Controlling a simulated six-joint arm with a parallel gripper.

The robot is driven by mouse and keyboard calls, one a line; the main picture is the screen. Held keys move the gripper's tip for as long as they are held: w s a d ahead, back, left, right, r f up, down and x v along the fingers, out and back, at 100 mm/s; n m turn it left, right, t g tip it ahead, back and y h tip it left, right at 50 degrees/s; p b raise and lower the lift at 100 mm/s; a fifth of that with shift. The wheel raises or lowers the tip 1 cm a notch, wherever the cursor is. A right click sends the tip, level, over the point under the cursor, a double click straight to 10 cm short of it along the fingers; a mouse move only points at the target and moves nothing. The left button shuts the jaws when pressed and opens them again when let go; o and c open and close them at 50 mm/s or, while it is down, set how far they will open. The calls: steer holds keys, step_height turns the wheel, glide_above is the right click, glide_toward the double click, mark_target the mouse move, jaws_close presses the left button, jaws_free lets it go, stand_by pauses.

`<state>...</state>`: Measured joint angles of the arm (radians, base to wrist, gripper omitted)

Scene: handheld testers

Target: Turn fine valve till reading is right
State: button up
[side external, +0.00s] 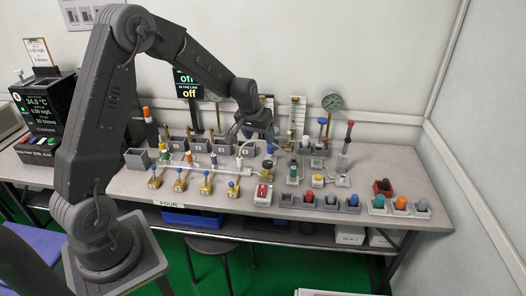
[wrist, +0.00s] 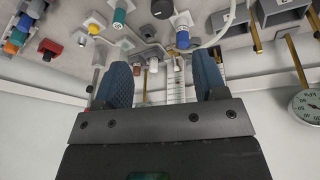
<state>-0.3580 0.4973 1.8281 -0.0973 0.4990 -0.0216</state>
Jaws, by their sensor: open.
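My gripper (side external: 256,132) is open and empty, above the bench's middle near the back. Its two blue fingers also show in the wrist view (wrist: 161,70), with nothing between them. A blue-capped cylinder (side external: 270,147) stands just below it; one also shows beyond the fingers in the wrist view (wrist: 182,38). I cannot tell which part is the fine valve. A round dial gauge (side external: 332,102) stands at the back; it also shows in the wrist view (wrist: 306,105), its reading too small to tell.
A black display (side external: 188,84) reads "off". A black instrument (side external: 44,102) stands far left. Tall rods (side external: 348,137) rise at the back right. Bare bench (side external: 415,172) lies at right.

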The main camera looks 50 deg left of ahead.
mark_target(268, 162)
steer(key=w+a+n+g, duration=0.1)
steer(key=w+n+g, duration=0.3)
steer(key=n, duration=0.7)
steer(key=shift+h, duration=0.4)
steer(key=f, duration=1.3)
steer(key=shift+w+a, duration=0.15)
steer(key=shift+w, duration=0.05)
